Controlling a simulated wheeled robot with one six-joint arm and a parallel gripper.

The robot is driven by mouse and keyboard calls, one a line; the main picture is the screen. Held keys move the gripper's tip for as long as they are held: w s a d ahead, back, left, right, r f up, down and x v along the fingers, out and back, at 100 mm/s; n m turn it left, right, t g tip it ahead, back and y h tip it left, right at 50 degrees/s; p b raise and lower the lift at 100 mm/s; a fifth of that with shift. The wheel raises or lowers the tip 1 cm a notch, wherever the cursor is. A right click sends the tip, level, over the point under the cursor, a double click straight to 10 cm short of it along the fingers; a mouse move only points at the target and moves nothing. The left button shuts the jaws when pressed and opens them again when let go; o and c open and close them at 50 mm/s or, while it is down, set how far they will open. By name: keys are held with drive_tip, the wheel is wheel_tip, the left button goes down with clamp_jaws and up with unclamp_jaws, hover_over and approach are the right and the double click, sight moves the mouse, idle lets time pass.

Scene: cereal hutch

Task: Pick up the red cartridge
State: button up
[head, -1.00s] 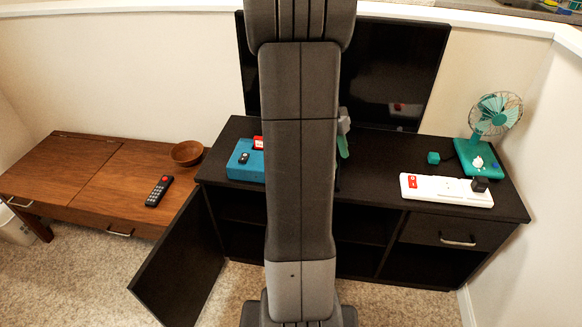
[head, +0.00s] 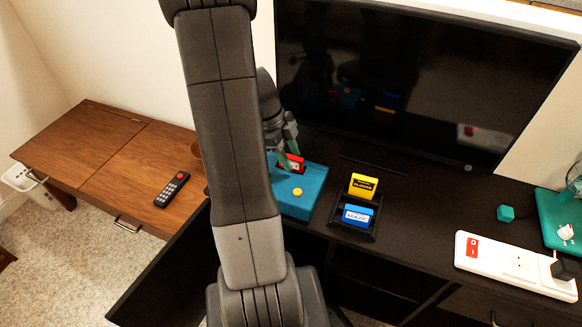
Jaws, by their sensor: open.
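The red cartridge (head: 295,164) stands upright at the back of the blue console (head: 306,188), which has a round yellow button on top. My arm hides part of the console and the gripper's left side. I cannot tell whether the fingers touch the cartridge or are on both sides of it.
A black holder (head: 351,226) with a yellow cartridge (head: 363,186) and a blue cartridge (head: 357,215) stands right of the console. The television (head: 420,85) rises behind. A white power strip (head: 505,262) lies at the right. A remote (head: 172,189) lies on the wooden bench (head: 100,160).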

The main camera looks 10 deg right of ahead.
drive_tip(key=shift+s+d+f, duration=0.15)
drive_tip(key=shift+f, duration=0.45)
clamp_jaws()
drive_tip(key=shift+r, duration=0.1)
